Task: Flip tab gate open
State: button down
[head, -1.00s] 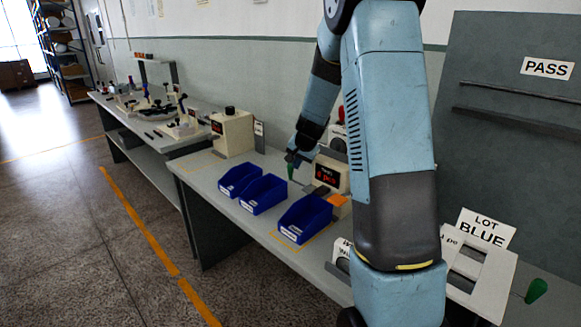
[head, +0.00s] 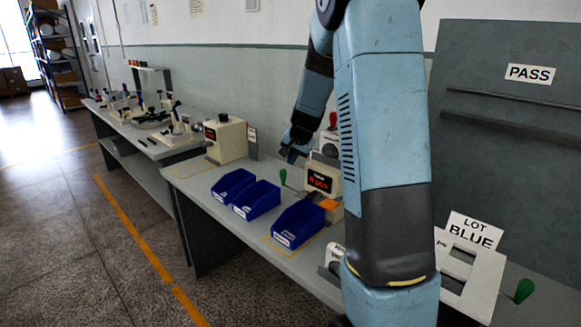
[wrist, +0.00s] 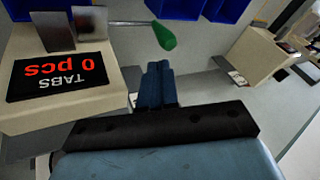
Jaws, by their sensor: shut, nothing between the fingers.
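The cream tab counter box (head: 327,171) stands on the near bench with a lit red display. In the wrist view its black display panel (wrist: 58,77) reads upside down "TABS 0 pcs". A green knob (head: 283,176) sits on a thin rod beside the box. The knob also shows in the wrist view (wrist: 164,36), just beyond my fingertips and slightly right, apart from them. I cannot tell which part is the gate. My gripper (wrist: 156,68) is shut and empty. In the head view it (head: 290,157) hangs above the knob, near the box's upper left.
Blue bins (head: 297,225) stand along the bench front. An orange piece (head: 329,204) lies by the box. Another cream box (head: 226,138) stands farther left. A red knob (head: 333,119) rises behind the counter. A LOT BLUE sign (head: 472,232) and another green knob (head: 524,290) are at right.

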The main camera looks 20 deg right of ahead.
jog(key=shift+v, duration=2.1)
jog(key=shift+f, duration=0.1)
jog(key=shift+s, duration=0.1)
jog(key=s+a+r+n, duration=0.2)
jog(key=s+a+r, duration=0.15)
jog(key=s, duration=0.25)
jog(key=s+a+r+n+y, duration=0.1)
jog(key=s+a+r, duration=0.1)
jog(key=s+r, duration=0.25)
jog(key=s+a+r+n, duration=0.2)
jog(key=s+a+r, duration=0.1)
jog(key=s, duration=0.3)
jog(key=s+a+n, duration=0.1)
jog(key=s+n, duration=0.1)
jog(key=s, duration=0.8)
jog(key=s+a+n+h, duration=0.1)
jog(key=s+a+n, duration=0.1)
jog(key=s, duration=0.8)
jog(key=shift+s+a+r+g, duration=0.3)
jog(key=shift+s, duration=0.1)
jog(key=shift+s, duration=0.1)
